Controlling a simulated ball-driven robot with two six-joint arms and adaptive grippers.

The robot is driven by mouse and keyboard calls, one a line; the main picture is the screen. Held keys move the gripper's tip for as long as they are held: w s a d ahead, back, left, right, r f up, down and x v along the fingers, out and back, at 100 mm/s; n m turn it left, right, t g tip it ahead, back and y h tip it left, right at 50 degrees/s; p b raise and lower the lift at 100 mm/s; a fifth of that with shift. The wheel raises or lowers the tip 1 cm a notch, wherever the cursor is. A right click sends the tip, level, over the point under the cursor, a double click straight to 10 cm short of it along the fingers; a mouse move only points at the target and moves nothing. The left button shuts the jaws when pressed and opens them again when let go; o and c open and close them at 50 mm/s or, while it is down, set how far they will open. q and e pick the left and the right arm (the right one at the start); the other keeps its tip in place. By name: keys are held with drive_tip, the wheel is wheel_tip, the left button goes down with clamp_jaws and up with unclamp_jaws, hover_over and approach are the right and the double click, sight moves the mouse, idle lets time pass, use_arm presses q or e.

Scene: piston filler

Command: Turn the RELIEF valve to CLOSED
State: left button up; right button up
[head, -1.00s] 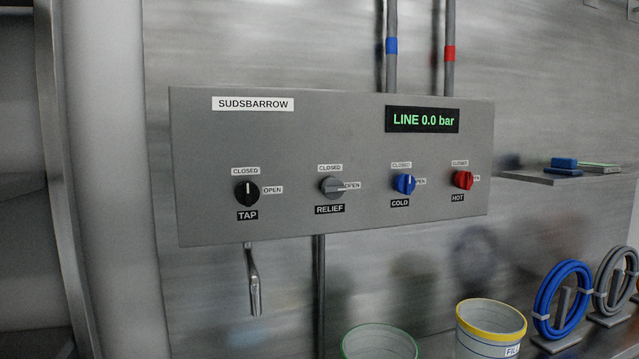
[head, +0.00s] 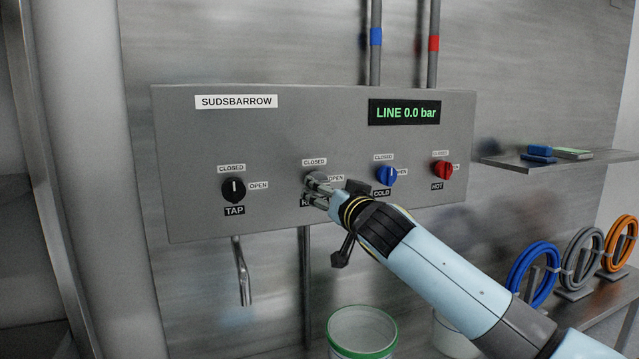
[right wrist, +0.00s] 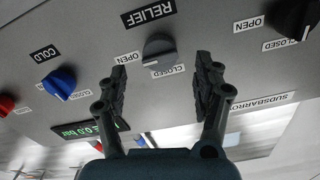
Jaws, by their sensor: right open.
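The RELIEF valve is a grey knob (head: 313,176) on the grey panel, second from the left. In the head view my right gripper (head: 322,188) is in front of it and hides most of the knob and its name label. In the right wrist view, which is upside down, the RELIEF knob (right wrist: 160,48) shows ahead of my open fingers (right wrist: 162,66), roughly centred between them and apparently not touched. Its white mark appears to point towards the OPEN label side. My left gripper is not in view.
The panel (head: 200,130) also carries the black TAP knob (head: 233,189), blue COLD knob (head: 387,176) and red HOT knob (head: 442,170). COLD is close right of my gripper. The display (head: 405,112) reads LINE 0.0 bar. A green-rimmed bucket (head: 362,335) stands below.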

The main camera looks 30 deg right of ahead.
drive_tip(key=x, duration=0.5)
drive_tip(key=shift+w+p, duration=0.15)
drive_tip(key=shift+p, duration=0.2)
drive_tip(key=c, duration=1.2)
